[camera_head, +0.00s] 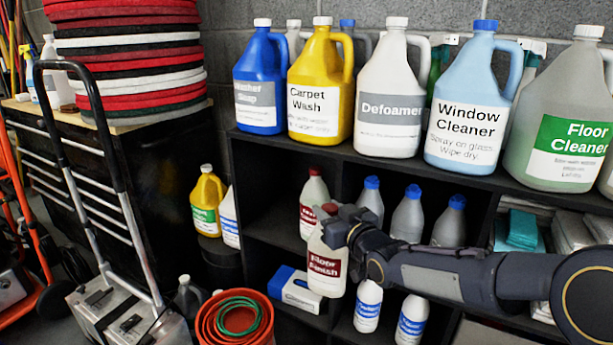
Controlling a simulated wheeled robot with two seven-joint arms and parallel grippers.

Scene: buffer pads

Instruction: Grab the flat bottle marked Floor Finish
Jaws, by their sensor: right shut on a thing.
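The flat bottle marked Floor Finish (327,262) is pale with a dark red label and a red cap. It hangs slightly tilted in front of the black shelf. My right gripper (335,226) is shut on its upper part, and the arm comes in from the right. The gripper hides part of the bottle's neck and shoulder. A similar bottle with a red label (313,196) stands behind it in the shelf compartment. My left gripper is not in view.
Large jugs, including the yellow Carpet Wash (318,95) and Window Cleaner (470,110), line the shelf top (375,164). Grey bottles with blue caps (408,213) stand in the middle compartment. A hand truck (122,190) and an orange bucket (236,328) stand at left.

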